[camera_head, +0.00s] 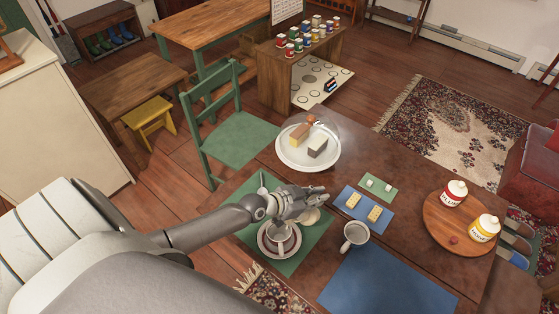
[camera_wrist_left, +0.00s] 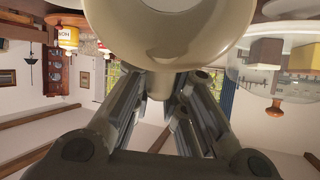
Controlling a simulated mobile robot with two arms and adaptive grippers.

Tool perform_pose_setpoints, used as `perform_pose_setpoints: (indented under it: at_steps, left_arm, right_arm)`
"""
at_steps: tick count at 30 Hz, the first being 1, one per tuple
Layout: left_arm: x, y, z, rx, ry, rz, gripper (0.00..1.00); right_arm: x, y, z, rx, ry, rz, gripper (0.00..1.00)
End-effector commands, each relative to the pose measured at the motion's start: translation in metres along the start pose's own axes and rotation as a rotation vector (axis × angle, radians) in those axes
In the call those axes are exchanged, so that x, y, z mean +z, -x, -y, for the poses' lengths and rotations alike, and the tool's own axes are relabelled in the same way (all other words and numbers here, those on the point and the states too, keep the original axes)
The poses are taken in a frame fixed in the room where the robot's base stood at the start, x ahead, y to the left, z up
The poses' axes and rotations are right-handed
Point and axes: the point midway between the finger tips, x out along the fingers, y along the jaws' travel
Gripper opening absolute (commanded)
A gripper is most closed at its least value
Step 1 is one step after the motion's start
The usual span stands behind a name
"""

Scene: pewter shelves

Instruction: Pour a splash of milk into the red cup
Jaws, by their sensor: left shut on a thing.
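My left gripper (camera_head: 312,200) is shut on a cream-coloured vessel (camera_head: 312,216), which it holds above the green mat (camera_head: 305,252). In the left wrist view the vessel (camera_wrist_left: 165,35) fills the top middle, and its narrow lower part sits between the fingers (camera_wrist_left: 165,100). Its contents are hidden. A cup (camera_head: 281,236) stands on a pale saucer with a dark ring (camera_head: 278,254) just below and left of the gripper, partly behind my arm. I cannot tell clearly whether it is red. My right gripper is out of view.
A pale mug (camera_head: 356,233) stands right of the gripper. A blue mat with yellow pieces (camera_head: 364,210) lies beyond it. A glass-covered plate (camera_head: 308,148) stands farther back. A round wooden board (camera_head: 440,222) bears a red-labelled jar and a yellow-labelled jar. The front blue mat (camera_head: 385,283) is bare.

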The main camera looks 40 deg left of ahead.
Motion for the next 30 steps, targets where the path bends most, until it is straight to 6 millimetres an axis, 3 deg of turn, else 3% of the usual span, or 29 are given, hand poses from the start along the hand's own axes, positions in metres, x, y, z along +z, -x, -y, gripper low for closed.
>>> perform_pose_setpoints:
  at_steps: [30]
  left_arm:
    - [-0.004,0.013,0.001,-0.016,-0.007,-0.112,0.00]
  right_arm:
    - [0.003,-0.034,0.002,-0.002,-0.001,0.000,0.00]
